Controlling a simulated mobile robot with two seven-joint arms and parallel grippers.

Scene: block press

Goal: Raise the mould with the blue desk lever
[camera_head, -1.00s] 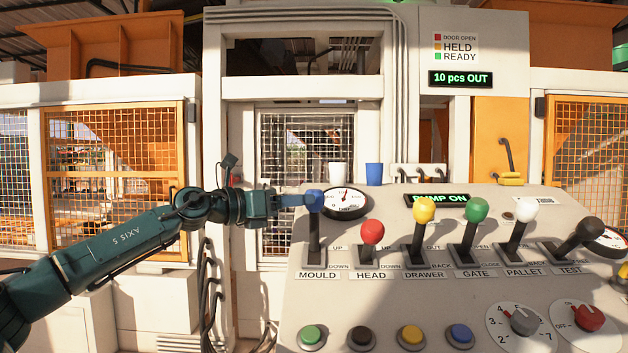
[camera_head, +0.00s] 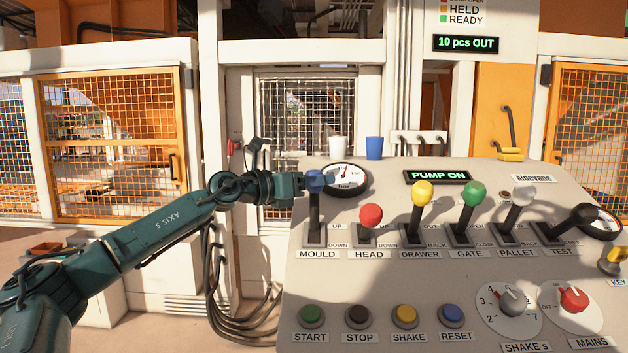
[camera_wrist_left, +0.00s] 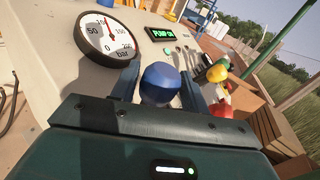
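The blue-knobbed mould lever (camera_head: 314,208) stands at the left end of the lever row, above the MOULD label, leaning to the UP side. My left gripper (camera_head: 309,184) reaches in from the left at its knob. In the left wrist view the blue knob (camera_wrist_left: 160,83) sits between the two fingers of my left gripper (camera_wrist_left: 161,88), which lie close against both sides of it. The knob partly hides the lever shaft there. My right gripper is in neither view.
A pressure gauge (camera_head: 345,178) sits right behind the lever. The red head lever (camera_head: 371,216) is its right neighbour, then the yellow drawer lever (camera_head: 422,196). A green START button (camera_head: 311,315) is below. White and blue cups (camera_head: 374,148) stand on the panel's back edge.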

